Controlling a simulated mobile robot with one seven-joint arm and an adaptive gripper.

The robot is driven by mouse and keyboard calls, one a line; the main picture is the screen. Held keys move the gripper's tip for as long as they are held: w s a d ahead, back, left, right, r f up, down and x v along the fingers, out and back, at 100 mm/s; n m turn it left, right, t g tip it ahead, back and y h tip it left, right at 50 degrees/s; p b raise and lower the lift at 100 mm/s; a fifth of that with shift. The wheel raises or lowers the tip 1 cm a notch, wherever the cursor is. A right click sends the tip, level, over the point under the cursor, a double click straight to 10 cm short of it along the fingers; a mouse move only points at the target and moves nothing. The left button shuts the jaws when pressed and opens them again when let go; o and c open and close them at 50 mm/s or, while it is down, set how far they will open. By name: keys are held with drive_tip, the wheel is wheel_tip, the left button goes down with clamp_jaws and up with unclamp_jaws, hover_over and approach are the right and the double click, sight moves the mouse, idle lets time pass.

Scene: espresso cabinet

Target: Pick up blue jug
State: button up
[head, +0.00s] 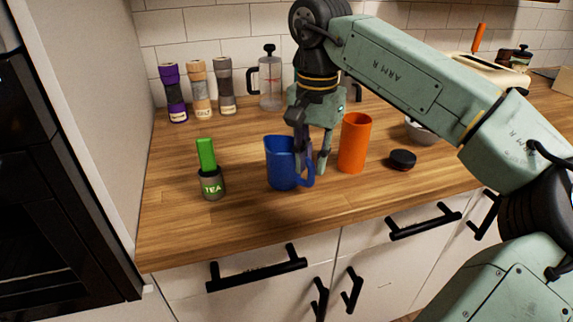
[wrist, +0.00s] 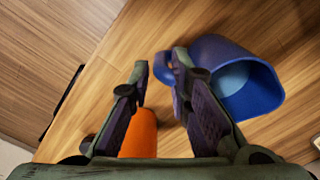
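The blue jug (head: 281,165) stands upright on the wooden counter in the head view, with its handle on the right side. In the wrist view the jug (wrist: 262,92) is at the right, its open mouth partly visible. My gripper (head: 312,168) points down at the handle side of the jug. In the wrist view my gripper (wrist: 161,70) is open, with a gap between the two fingers. The right finger covers part of the handle, and a bit of blue shows in the gap beside it. I cannot tell whether the finger touches the handle.
An orange cylinder (head: 354,143) stands close to the right of my gripper; it also shows low in the wrist view (wrist: 139,134). A black lid (head: 402,159) lies farther right. Grinders (head: 200,90) and a French press (head: 270,82) stand behind.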

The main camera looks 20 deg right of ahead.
sight(311, 188)
drive_tip(key=shift+f, duration=1.6)
drive_tip(key=shift+c, duration=0.2)
clamp_jaws()
